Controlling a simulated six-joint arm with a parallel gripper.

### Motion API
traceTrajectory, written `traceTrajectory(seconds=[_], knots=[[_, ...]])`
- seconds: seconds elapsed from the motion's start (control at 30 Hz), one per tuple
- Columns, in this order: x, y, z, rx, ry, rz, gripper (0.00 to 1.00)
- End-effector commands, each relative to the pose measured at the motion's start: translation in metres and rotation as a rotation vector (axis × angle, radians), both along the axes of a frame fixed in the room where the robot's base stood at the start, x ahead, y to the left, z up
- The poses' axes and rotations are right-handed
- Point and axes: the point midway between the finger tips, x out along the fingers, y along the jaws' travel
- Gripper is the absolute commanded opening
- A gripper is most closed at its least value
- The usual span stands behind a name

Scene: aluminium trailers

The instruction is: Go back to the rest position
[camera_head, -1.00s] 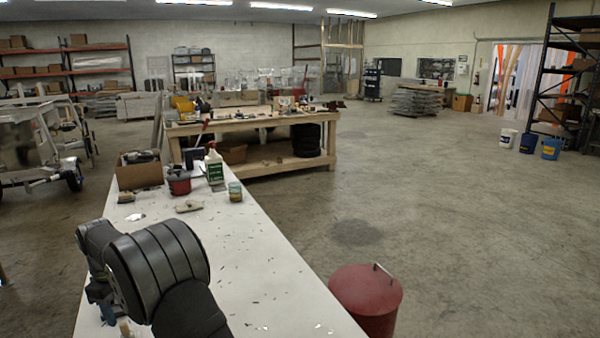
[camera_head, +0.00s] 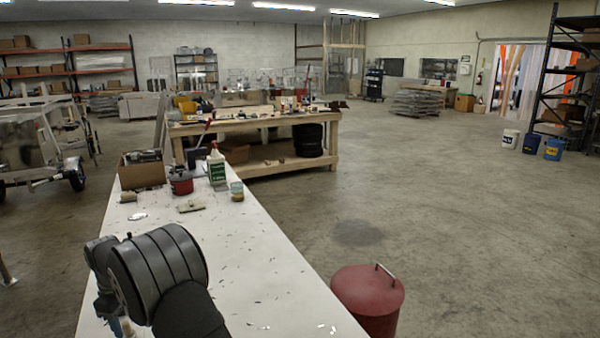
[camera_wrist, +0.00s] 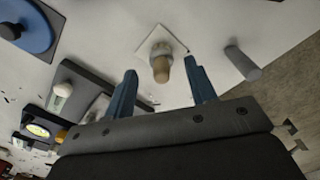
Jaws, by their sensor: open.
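My gripper (camera_wrist: 160,65) shows its two blue fingers in the wrist view, spread apart. A tan, knob-like peg (camera_wrist: 161,68) stands on a pale square plate (camera_wrist: 148,40) and appears between the fingertips. I see no finger touching it, and its depth relative to them is hard to judge. In the head view my arm bends over the near left end of the white bench (camera_head: 255,270). My gripper is mostly hidden there behind the arm, with only a bit of blue showing.
The wrist view shows a grey cylinder (camera_wrist: 243,62), a blue disc (camera_wrist: 30,30) and a dark board (camera_wrist: 88,85) with a pale knob (camera_wrist: 62,90). Farther along the bench are a cardboard box (camera_head: 142,174), red container (camera_head: 181,186), bottle (camera_head: 216,168) and jar (camera_head: 237,192). A red drum (camera_head: 368,300) stands to the right.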

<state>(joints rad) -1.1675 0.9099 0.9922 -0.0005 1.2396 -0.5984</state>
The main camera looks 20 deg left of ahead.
Motion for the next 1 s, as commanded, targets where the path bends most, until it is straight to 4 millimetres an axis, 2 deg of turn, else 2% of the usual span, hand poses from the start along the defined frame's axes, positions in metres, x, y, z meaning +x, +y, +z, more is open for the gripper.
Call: traceTrajectory(seconds=[0.03,0.67,1.0], knots=[[0.005,-0.006,0.008,0.001,-0.001,-0.003,0.51],[0.066,-0.096,0.072,0.001,-0.001,-0.003,0.51],[0.12,-0.138,0.06,-0.025,0.017,-0.13,0.51]])
